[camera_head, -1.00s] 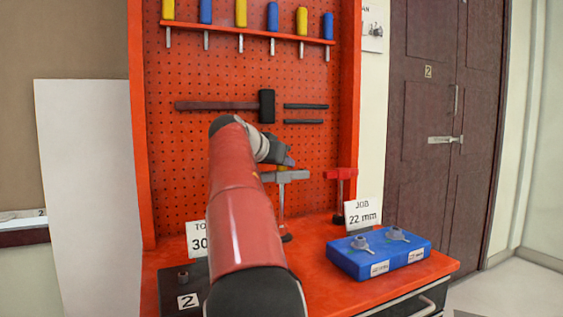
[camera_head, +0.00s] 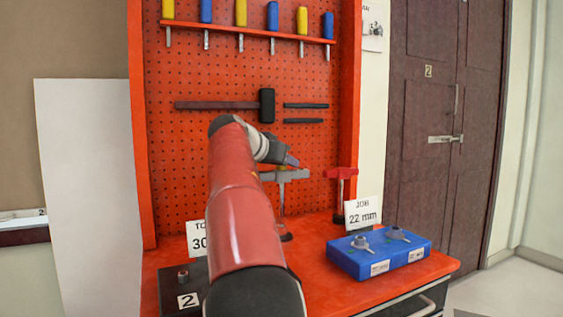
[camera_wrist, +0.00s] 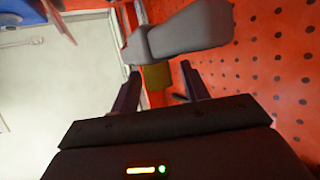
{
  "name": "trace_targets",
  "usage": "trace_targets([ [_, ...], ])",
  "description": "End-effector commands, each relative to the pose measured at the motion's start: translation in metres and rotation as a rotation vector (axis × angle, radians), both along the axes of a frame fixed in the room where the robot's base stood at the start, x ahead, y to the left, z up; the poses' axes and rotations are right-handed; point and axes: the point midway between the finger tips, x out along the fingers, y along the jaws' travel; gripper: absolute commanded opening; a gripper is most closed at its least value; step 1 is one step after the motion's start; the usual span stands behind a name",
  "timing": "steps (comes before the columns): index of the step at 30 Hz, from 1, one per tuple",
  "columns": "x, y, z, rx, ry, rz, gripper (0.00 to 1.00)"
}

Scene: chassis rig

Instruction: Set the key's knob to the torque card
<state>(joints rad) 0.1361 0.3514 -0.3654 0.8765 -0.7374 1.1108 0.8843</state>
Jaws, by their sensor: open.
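A grey T-shaped key (camera_head: 284,177) stands upright on the orange bench, with its crossbar just below my gripper (camera_head: 290,161) in the head view. In the wrist view, a grey bar (camera_wrist: 190,28) that looks like its handle lies just beyond my gripper (camera_wrist: 160,86). A small olive-yellow block (camera_wrist: 156,76) shows between the two spread fingers; I cannot tell whether it is the knob. My gripper is open, with nothing visibly held. The torque card (camera_head: 196,237), reading "TO" and "30", is partly hidden behind my red arm.
A red T-handled tool (camera_head: 341,176) stands right of the key. A "JOB 22 mm" card (camera_head: 363,213) stands behind a blue block (camera_head: 345,259) holding two metal pieces. A black block (camera_head: 172,298) marked 2 sits at the left. The pegboard (camera_head: 180,160) rises close behind.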

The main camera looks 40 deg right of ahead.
Motion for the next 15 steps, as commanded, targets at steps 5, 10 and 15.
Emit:
trace_targets([
  [5,-0.001,0.006,0.003,-0.002,-0.001,0.002,0.45],
  [10,-0.008,0.03,0.012,-0.001,-0.003,0.006,0.45],
  [15,-0.016,0.055,0.023,0.0,-0.002,0.005,0.45],
])
